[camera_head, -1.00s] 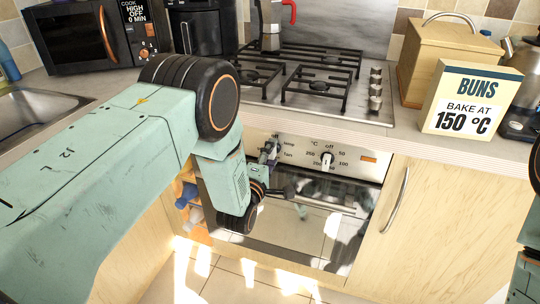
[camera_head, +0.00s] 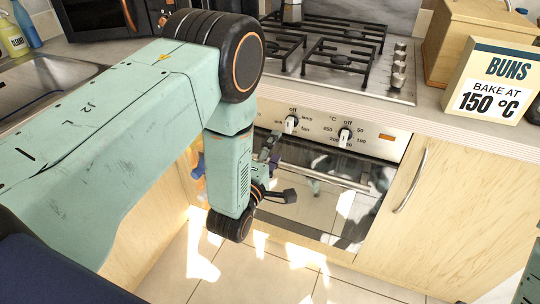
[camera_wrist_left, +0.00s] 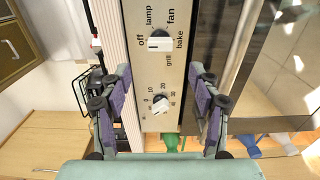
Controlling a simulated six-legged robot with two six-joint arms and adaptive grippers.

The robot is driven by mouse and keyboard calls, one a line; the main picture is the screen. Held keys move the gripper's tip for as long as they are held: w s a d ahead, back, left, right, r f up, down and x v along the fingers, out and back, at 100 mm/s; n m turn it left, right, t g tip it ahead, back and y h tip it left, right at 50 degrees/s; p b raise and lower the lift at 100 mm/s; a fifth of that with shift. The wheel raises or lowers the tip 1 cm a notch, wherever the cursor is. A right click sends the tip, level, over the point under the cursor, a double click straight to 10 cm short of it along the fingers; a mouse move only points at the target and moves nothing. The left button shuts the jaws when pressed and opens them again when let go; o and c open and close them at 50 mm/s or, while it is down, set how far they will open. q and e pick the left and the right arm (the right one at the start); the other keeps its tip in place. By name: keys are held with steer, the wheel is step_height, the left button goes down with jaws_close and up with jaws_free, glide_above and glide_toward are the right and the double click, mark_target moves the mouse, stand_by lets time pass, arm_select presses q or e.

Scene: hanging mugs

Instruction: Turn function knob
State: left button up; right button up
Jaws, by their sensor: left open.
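The function knob (camera_head: 291,122) is a white knob on the oven's steel panel, with the words off, lamp and fan around it. It also shows in the left wrist view (camera_wrist_left: 159,43), where its bar appears to face off. My left gripper (camera_head: 281,172) is open and empty in front of the oven door, below the knob and apart from it. In the left wrist view its two purple-padded fingers (camera_wrist_left: 160,76) frame the panel, with the function knob beyond the tips. A numbered dial (camera_wrist_left: 161,104) shows between the fingers. My right gripper is out of view.
The temperature knob (camera_head: 345,136) is right of the function knob. The oven door handle (camera_head: 325,176) runs below the panel. The counter edge and gas hob (camera_head: 338,58) are above. A buns box (camera_head: 494,80) stands on the counter at right. The floor before the oven is clear.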

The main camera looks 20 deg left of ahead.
arm_select(q)
steer(key=shift+s, duration=1.3)
steer(key=s+a+f+m+g, duration=0.2)
steer(key=s+f+m+g, duration=0.8)
steer(key=f, duration=0.4)
steer(key=s+f+m+g, duration=0.1)
steer(key=s+m+g, duration=0.2)
steer(key=s, duration=0.9)
steer(key=s+a+f+m+g, duration=0.1)
steer(key=s+m+g, duration=0.3)
steer(key=s, duration=0.9)
steer(key=shift+s+f+g, duration=0.3)
steer(key=shift+f+g, duration=0.3)
steer(key=shift+f, duration=0.1)
